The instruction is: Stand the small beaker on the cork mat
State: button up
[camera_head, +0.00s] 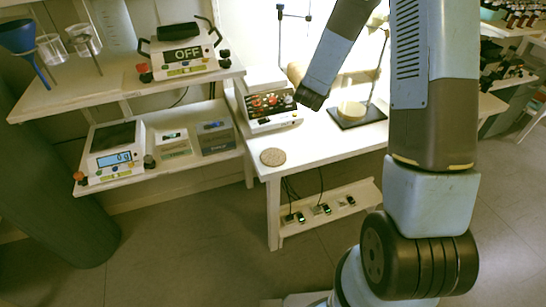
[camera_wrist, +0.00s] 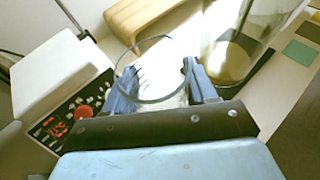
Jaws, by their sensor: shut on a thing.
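The small beaker (camera_wrist: 153,72) is clear glass, and in the wrist view its round rim shows between the two blue fingers of my gripper (camera_wrist: 160,84). My gripper is shut on it. In the head view my gripper (camera_head: 311,98) is over the white table beside the control device, and the beaker cannot be made out there. The cork mat (camera_head: 272,156) is a round tan disc lying bare near the table's front left corner. My gripper is behind and to the right of it. The mat does not show in the wrist view.
A white device with a red knob (camera_head: 270,108) stands behind the mat. A dark-based stand (camera_head: 376,113) with a pale round piece is to the right. A large glass vessel (camera_wrist: 238,40) is close right of the beaker. The tabletop around the mat is clear.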

jog(key=s+a+f+m+g+h, duration=0.1)
jog(key=s+a+m+g+h, duration=0.2)
jog(key=s, duration=1)
jog(key=s+a+f+m+g+h, duration=0.1)
jog(key=s+a+f+m+h, duration=0.3)
jog(key=s, duration=0.8)
jog(key=y, duration=0.1)
send_over(276, 155)
jog(key=shift+n, duration=0.3)
jog(key=f, duration=0.6)
jog(key=shift+s+d+f, duration=0.2)
jog(key=shift+s+f, duration=0.1)
jog(key=shift+s, duration=0.05)
jog(key=shift+w+a+f, duration=0.15)
jog(key=shift+w+f, duration=0.05)
jog(key=shift+f, duration=0.2)
jog(key=shift+w+a+f, duration=0.1)
jog(key=shift+w+f, duration=0.1)
jog(key=shift+f, duration=1.5)
jog(key=o, duration=1.1)
jog(key=shift+c, duration=0.2)
